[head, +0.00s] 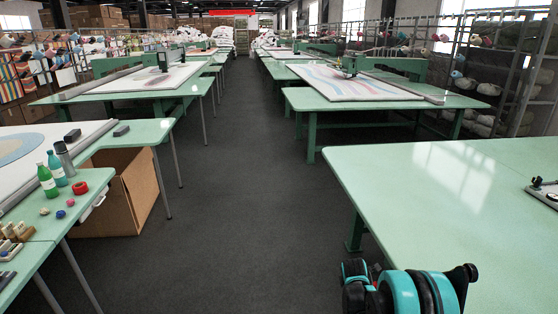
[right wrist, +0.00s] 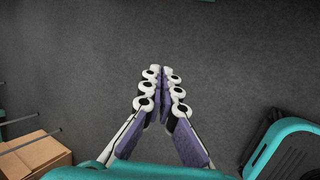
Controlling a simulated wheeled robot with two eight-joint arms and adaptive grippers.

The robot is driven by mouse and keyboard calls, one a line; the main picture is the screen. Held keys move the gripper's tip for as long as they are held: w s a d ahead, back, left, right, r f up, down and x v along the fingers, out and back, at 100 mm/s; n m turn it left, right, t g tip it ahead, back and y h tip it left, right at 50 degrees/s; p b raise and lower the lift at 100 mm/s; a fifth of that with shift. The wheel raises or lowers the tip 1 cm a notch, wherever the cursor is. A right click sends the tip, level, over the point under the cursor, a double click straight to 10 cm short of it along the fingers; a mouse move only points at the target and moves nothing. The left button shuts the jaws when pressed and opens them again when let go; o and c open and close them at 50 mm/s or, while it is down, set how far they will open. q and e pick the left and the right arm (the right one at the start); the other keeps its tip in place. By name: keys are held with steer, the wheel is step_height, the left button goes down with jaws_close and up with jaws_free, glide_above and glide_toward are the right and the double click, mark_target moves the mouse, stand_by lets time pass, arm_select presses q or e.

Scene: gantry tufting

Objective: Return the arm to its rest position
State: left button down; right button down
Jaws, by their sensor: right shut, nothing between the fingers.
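In the right wrist view my right gripper (right wrist: 162,72) points out over bare grey floor (right wrist: 220,60). Its two fingers meet at the tips, and nothing is between them. In the head view only teal and black links of my right arm show at the bottom, in front of the near right green table; the fingers are out of that view. My left gripper and left arm do not show in either view.
A green table (head: 450,190) fills the right side, with a small black-and-metal device (head: 545,192) at its edge. A left table holds bottles (head: 47,182), a red tape roll (head: 80,188) and small items. A cardboard box (head: 135,190) stands under it. The dark aisle (head: 245,180) is clear.

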steer(key=s+a+r+m+t+y, duration=0.1)
steer(key=s+a+r+m, duration=0.35)
steer(key=s+r, duration=0.35)
steer(key=s+a+r+m+y, duration=0.1)
steer(key=s+a+r+m, duration=0.2)
steer(key=s+r+m, duration=0.55)
steer(key=s+a+r+m, duration=0.2)
steer(key=s, duration=0.6)
steer(key=s+a+r+m+y, duration=0.1)
steer(key=s+a+m, duration=0.2)
steer(key=s, duration=0.5)
steer(key=shift+s+r+t, duration=0.25)
steer(key=shift+r+t, duration=0.15)
steer(key=shift+d, duration=0.1)
